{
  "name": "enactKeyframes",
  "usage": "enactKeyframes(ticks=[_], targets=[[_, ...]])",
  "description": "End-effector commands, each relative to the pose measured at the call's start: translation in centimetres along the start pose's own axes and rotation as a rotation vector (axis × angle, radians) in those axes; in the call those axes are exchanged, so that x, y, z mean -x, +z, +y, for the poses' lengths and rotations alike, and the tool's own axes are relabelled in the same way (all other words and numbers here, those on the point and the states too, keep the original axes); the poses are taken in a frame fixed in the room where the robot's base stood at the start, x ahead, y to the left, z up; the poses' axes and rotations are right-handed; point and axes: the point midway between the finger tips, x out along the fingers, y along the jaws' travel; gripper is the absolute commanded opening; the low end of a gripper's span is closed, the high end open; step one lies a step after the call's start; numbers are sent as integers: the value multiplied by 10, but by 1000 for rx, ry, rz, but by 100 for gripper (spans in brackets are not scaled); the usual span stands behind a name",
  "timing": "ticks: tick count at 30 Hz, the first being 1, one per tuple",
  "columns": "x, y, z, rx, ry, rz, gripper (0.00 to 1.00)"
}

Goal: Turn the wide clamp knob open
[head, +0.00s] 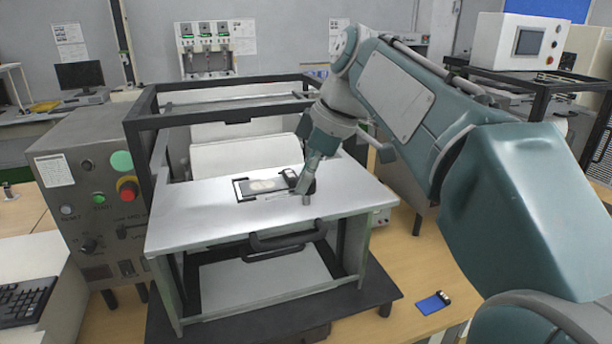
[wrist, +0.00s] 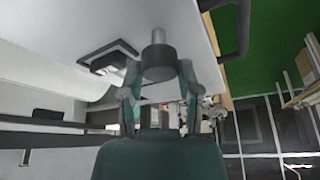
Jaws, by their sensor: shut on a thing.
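The wide clamp knob (wrist: 158,64) is a thick dark cylinder with a lighter grey stub on its end. It shows in the middle of the wrist view. My gripper (wrist: 159,76) has one finger on each side of it and is shut on it. In the head view my gripper (head: 309,176) reaches down to the right front part of the grey metal tabletop. There the knob is mostly hidden by the fingers, and its turn angle cannot be told.
A black-framed fixture (head: 243,190) with a pale piece lies on the tabletop (head: 200,222), left of my gripper. A black handle (head: 288,238) is on the front edge. A black frame (head: 150,120) stands around the table. A control box (head: 85,190) with a red button stands left.

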Motion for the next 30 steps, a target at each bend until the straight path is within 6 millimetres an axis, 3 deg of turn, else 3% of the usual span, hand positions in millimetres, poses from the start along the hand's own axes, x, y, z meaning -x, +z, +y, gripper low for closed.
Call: enactKeyframes(ticks=[17, 18, 20, 30], targets=[[-3, 1, 1, 28, -19, -4, 0], [-3, 1, 1, 28, -19, -4, 53], [-2, 1, 0, 28, -18, -4, 79], [-1, 0, 0, 29, -14, -2, 79]])
